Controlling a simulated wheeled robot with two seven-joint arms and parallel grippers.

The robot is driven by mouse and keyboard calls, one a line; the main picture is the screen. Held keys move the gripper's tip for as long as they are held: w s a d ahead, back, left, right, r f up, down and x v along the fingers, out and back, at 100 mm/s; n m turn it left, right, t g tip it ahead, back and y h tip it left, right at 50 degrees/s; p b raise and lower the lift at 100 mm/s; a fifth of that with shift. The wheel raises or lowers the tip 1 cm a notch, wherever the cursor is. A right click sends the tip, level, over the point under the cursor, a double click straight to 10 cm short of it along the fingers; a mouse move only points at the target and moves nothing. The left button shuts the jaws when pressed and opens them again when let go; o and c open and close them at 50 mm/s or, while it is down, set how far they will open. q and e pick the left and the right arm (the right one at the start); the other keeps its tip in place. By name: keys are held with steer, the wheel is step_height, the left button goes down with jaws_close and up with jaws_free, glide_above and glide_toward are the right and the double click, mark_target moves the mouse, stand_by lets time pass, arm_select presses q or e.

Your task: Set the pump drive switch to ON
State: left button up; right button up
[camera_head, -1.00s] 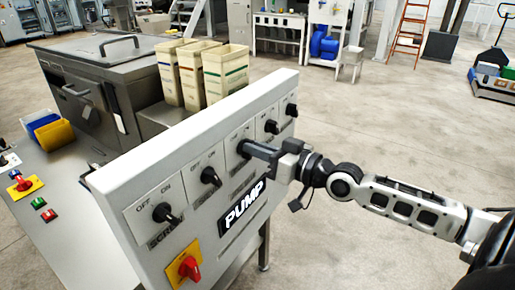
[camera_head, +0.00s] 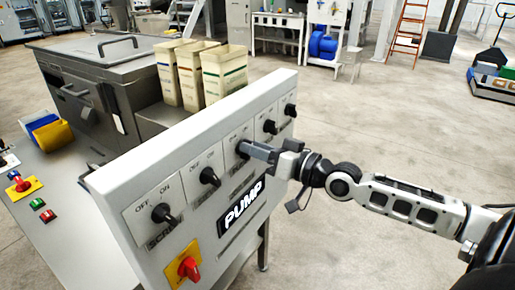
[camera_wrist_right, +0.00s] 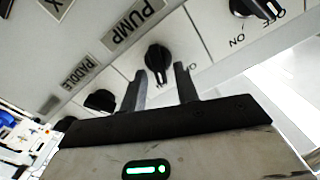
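The pump drive switch is a black rotary knob (camera_wrist_right: 158,62) above the PUMP plate on the sloped panel. In the wrist view it lies between and just beyond my right gripper's fingertips (camera_wrist_right: 157,80). The two fingers stand apart with a gap around the knob's handle; I cannot tell whether they touch it. My left gripper is not in view.
Other black knobs (camera_head: 209,177) with OFF and ON marks sit on the same panel (camera_head: 120,182), close on both sides. A red switch on a yellow plate (camera_head: 189,268) is low on the panel. Cream bins (camera_head: 225,70) stand behind.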

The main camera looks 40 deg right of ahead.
stand_by(0.3)
